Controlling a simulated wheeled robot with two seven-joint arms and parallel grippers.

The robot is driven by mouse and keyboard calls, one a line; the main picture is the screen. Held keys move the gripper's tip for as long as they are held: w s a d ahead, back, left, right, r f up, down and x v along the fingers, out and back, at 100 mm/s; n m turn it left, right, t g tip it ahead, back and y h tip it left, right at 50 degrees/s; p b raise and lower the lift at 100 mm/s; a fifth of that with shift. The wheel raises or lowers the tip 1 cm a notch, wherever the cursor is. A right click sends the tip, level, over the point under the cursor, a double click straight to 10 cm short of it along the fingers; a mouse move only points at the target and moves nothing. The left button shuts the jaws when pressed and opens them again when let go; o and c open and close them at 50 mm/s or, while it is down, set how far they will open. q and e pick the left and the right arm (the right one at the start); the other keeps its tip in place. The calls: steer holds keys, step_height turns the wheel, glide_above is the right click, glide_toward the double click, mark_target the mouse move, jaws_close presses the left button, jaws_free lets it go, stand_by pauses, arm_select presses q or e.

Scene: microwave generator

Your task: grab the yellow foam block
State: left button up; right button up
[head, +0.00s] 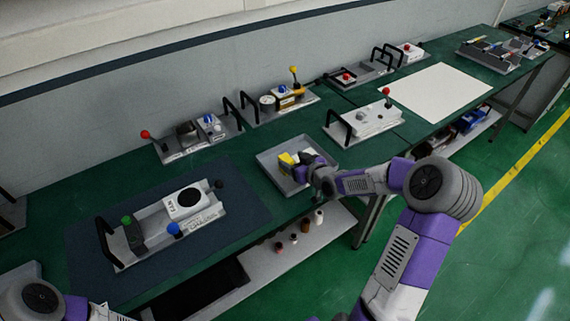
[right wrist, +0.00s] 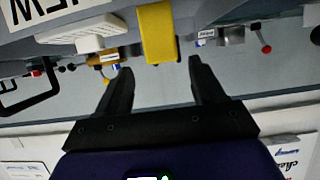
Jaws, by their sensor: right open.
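The yellow foam block (head: 286,159) is in a grey tray (head: 271,172) on the green bench in the head view. It also shows in the right wrist view (right wrist: 157,32), centred at the top. My right gripper (head: 303,160) is over the tray, close by the block on its right side. In the right wrist view its two fingers (right wrist: 160,65) are apart, with the block's near end at the gap between the tips. I cannot tell whether they touch it. My left arm shows at the lower left, but its gripper is out of view.
A white object (right wrist: 97,30) lies beside the block in the right wrist view. A device with green and blue knobs (head: 165,222) stands on a dark mat left of the tray. Lever panels (head: 283,100) line the wall behind. A white sheet (head: 436,92) lies flat farther right.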

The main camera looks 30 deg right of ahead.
mark_target(286, 158)
steer(key=x, duration=0.4)
steer(key=shift+w+a+f+b, duration=0.25)
steer(key=shift+b, duration=0.1)
steer(key=shift+c, duration=0.3)
steer(key=c, duration=1)
